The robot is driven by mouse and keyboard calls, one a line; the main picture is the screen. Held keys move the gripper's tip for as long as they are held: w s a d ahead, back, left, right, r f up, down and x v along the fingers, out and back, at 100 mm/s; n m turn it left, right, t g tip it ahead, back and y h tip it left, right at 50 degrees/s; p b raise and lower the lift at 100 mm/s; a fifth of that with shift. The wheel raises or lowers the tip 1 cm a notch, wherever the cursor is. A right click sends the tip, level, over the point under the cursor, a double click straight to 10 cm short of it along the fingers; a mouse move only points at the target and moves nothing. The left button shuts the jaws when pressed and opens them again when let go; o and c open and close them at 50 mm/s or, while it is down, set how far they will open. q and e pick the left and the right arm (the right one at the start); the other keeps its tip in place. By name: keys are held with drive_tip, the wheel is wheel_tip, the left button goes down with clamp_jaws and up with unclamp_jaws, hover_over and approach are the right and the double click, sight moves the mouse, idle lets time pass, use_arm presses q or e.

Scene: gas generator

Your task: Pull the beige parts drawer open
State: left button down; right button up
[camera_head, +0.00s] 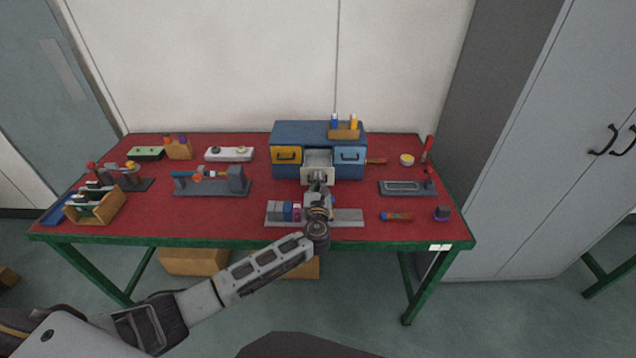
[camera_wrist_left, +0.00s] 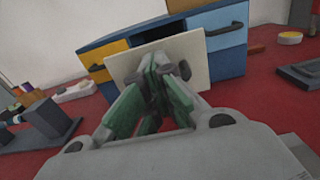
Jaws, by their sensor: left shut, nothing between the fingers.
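The beige parts drawer (camera_head: 310,176) is the middle one in the blue cabinet (camera_head: 290,132) on the red table. It stands pulled out, with its inside showing in the head view. Its beige front also shows in the left wrist view (camera_wrist_left: 195,52), with a dark gap behind it. My left gripper (camera_head: 319,184) is at the drawer front, its fingertips (camera_wrist_left: 168,72) close together over the handle area. The fingers mostly hide the handle, and I cannot tell whether they touch it. My right gripper is not in view.
A yellow drawer (camera_head: 287,155) and a light blue drawer (camera_head: 349,156) flank the beige one, both closed. A grey rail with small blocks (camera_head: 346,217) lies below my left gripper. A grey vise-like tool (camera_head: 236,182) stands to the left.

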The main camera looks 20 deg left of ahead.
use_arm(q)
drive_tip(key=shift+w, duration=0.25)
drive_tip(key=shift+x, duration=1)
drive_tip(key=c, duration=1.8)
unclamp_jaws()
drive_tip(key=shift+o, duration=1.2)
drive_tip(key=o, duration=0.5)
drive_tip(key=shift+c, duration=0.2)
drive_tip(key=o, duration=0.5)
drive_tip(key=v, duration=1.2)
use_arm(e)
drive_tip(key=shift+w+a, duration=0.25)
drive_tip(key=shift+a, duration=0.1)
